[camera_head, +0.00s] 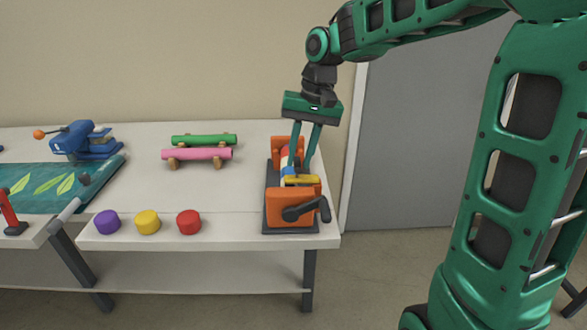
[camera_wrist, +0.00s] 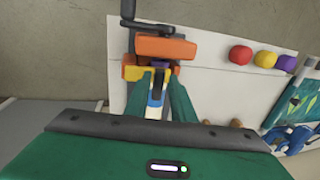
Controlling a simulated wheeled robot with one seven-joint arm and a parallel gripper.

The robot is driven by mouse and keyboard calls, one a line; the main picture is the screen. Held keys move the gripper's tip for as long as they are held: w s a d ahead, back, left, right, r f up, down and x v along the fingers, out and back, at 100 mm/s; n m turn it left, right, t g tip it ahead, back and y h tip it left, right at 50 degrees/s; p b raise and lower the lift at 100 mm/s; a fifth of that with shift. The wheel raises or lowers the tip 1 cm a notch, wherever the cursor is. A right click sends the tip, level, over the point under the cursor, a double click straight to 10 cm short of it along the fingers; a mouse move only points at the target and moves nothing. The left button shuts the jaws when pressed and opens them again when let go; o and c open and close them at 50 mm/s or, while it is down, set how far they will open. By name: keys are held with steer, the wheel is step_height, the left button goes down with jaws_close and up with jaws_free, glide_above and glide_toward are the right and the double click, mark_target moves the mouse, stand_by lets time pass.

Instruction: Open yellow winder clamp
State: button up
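The winder (camera_head: 290,208) is an orange machine on a dark base, at the right end of the table. It also shows in the wrist view (camera_wrist: 165,47). Whether the fingertips touch the clamp is unclear.
A black crank (camera_head: 305,208) sticks out at the winder's front. Purple, yellow and red discs (camera_head: 188,222) stand along the front edge. Green and pink rolls (camera_head: 197,154) lie on wooden cradles further back. A blue device (camera_head: 83,140) stands far left. The table between is clear.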

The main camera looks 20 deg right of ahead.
mark_target(296, 165)
steer(key=shift+w+a+f, duration=0.1)
steer(key=shift+a+f, duration=0.1)
steer(key=shift+f, duration=0.75)
steer(key=shift+a+f, duration=0.15)
steer(key=shift+f, duration=0.75)
steer(key=shift+c, duration=0.5)
jaws_close()
steer(key=shift+a+r, duration=0.1)
steer(key=shift+a, duration=0.15)
